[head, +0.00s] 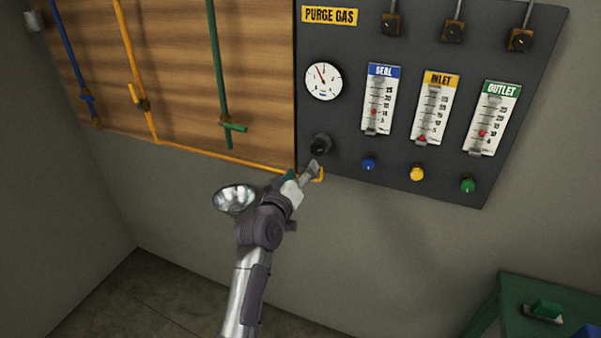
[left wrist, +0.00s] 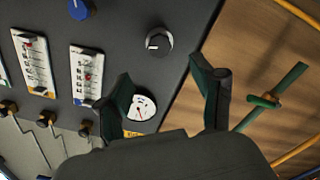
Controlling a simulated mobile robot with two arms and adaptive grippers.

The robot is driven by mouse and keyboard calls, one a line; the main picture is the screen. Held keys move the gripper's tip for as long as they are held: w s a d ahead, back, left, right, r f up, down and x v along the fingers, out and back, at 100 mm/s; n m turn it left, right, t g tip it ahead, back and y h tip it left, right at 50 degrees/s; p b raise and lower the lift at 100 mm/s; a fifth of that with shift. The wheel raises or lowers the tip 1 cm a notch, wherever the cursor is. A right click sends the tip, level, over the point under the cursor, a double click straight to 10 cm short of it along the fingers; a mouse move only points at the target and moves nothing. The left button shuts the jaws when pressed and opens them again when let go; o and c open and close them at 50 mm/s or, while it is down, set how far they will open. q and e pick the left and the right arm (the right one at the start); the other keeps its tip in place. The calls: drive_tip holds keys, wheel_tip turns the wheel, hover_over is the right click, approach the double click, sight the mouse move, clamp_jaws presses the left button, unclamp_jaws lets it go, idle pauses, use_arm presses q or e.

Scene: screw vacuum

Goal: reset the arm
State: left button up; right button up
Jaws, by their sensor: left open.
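My left arm reaches up from the bottom of the head view. Its gripper (head: 312,170) is at the lower left corner of the dark purge gas panel (head: 400,55), just below a black knob (head: 320,143). In the left wrist view the two fingers of the left gripper (left wrist: 167,78) are spread apart with nothing between them. The black knob (left wrist: 159,41) shows beyond the fingers, between their directions, and no finger appears to touch it. My right gripper is in neither view.
The panel carries a round gauge (head: 323,81), SEAL (head: 380,98), INLET (head: 435,108) and OUTLET (head: 492,118) meters, and blue, yellow and green knobs. Pipes run over a wooden board (head: 180,60) at left. A green table (head: 510,320) stands at lower right. The wall below the panel is bare.

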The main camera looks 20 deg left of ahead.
use_arm(q)
drive_tip(key=s+d+f+m+g+b, duration=0.1)
drive_tip(key=s+f+g, duration=0.3)
drive_tip(key=f, duration=1)
drive_tip(key=s+d+f+m+g, duration=0.15)
drive_tip(key=s+f, duration=0.45)
drive_tip(key=f, duration=0.7)
drive_tip(key=s+d+f+m+g+b, duration=0.1)
drive_tip(key=s+d+f+m+g, duration=0.2)
drive_tip(key=f, duration=1.1)
drive_tip(key=s+a+f+m+g, duration=0.1)
drive_tip(key=s+a+f+g, duration=0.1)
drive_tip(key=s+f, duration=0.6)
drive_tip(key=s+a+f+m+g+b, duration=0.1)
drive_tip(key=s+f, duration=0.7)
drive_tip(key=s, duration=1.4)
drive_tip(key=s+a+f+m+g, duration=0.1)
drive_tip(key=s+a+f+g, duration=0.1)
drive_tip(key=s+f+g, duration=0.3)
drive_tip(key=s+f, duration=0.4)
drive_tip(key=s, duration=0.6)
drive_tip(key=shift+s+a+y, duration=0.25)
drive_tip(key=shift+a+y, duration=0.05)
drive_tip(key=shift+a, duration=0.1)
drive_tip(key=shift+m+g, duration=0.25)
